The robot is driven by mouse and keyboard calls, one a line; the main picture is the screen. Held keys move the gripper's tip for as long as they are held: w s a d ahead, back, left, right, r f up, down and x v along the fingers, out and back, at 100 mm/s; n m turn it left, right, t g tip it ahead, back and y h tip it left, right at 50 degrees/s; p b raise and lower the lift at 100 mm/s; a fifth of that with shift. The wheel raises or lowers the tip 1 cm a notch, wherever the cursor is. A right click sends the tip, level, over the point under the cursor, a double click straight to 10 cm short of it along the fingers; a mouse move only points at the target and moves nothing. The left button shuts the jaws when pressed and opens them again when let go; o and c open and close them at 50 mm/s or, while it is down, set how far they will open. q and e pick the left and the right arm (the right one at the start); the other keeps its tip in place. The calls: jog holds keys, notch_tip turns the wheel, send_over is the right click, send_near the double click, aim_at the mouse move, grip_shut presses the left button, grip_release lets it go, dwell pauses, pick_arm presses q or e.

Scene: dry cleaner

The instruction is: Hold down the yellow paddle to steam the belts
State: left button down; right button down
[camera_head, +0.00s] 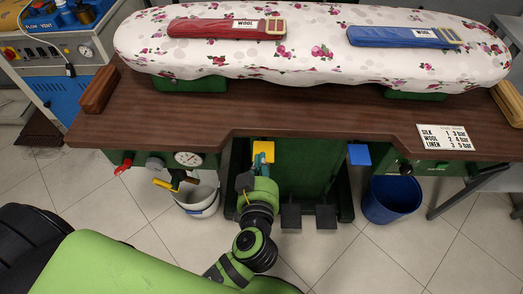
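The yellow paddle (264,147) hangs under the front edge of the brown table, left of a similar blue paddle (359,154). My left gripper (257,165) is right at the yellow paddle, reaching up from below, and covers its lower part. Whether it touches or presses the paddle I cannot tell. Its fingers are small and overlap the paddle, so their opening is unclear. Two belts lie on the floral ironing board (290,55): a red one (215,28) and a blue one (393,37), each with a WOOL label. My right gripper is not in view.
A sign (446,137) lists SILK 1 bar, WOOL 3 bar, LINEN 5 bar. A pressure gauge (188,158), a red lever (123,167) and a yellow-handled valve (165,184) sit at the left front. A white bucket (203,200), dark pedals (291,215) and a blue bin (390,200) stand below.

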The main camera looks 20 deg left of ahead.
aim_at(264, 146)
pick_arm(q)
jog(key=p+x, duration=0.1)
jog(key=x, duration=0.5)
jog(key=shift+r, duration=0.2)
jog(key=f, duration=0.3)
jog(key=shift+w+a+f, duration=0.1)
jog(key=shift+w+f, duration=0.15)
jog(key=shift+f, duration=0.5)
